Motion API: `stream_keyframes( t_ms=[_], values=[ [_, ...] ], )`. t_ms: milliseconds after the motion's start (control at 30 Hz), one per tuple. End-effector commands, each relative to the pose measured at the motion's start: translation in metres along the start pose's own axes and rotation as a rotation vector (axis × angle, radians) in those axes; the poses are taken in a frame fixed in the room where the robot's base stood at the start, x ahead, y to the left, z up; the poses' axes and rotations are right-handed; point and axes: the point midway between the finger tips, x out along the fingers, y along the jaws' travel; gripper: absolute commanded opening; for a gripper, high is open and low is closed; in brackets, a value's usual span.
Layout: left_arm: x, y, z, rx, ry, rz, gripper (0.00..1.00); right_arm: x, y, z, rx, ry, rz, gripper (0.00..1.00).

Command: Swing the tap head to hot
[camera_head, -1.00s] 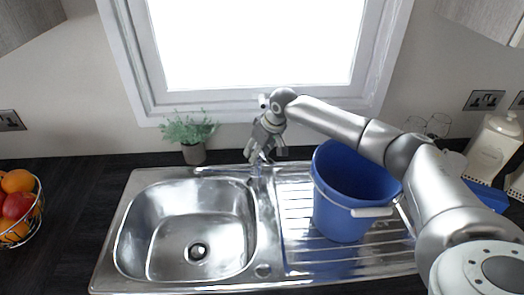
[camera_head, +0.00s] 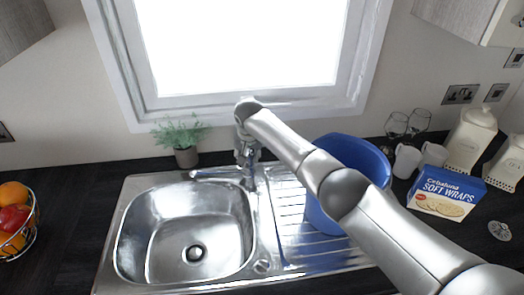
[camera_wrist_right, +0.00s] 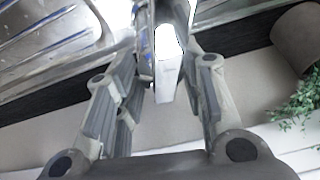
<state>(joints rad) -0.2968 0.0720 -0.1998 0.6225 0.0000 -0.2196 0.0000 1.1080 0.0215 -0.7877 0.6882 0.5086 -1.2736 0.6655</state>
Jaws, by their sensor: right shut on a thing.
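The chrome tap stands behind the steel sink; its spout (camera_head: 212,174) points left over the back of the basin. My right gripper (camera_head: 246,160) comes down on the tap from above and hides its top part. In the right wrist view, a shiny upright part of the tap (camera_wrist_right: 166,50) lies between the two fingers of my right gripper (camera_wrist_right: 165,72), which is shut on it. The exact contact is partly hidden. My left gripper is not in view.
A blue bucket (camera_head: 357,151) stands on the drainer (camera_head: 286,220), close to my right arm. A potted plant (camera_head: 186,157) is left of the tap. A Soft Wraps box (camera_head: 447,193), mugs, glasses and canisters are at right; a fruit basket (camera_head: 32,228) is at left.

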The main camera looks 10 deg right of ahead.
Motion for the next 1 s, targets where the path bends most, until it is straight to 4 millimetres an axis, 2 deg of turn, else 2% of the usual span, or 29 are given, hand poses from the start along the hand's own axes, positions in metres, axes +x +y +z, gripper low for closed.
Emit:
stream_keyframes(
  t_ms=[500,1000],
  values=[
    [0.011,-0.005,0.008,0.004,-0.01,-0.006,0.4,0.001,-0.005,0.0,0.324,0.024,0.135,0.0],
    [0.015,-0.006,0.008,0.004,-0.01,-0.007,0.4,0.0,-0.005,-0.002,0.394,0.03,0.163,0.0]
  ],
)
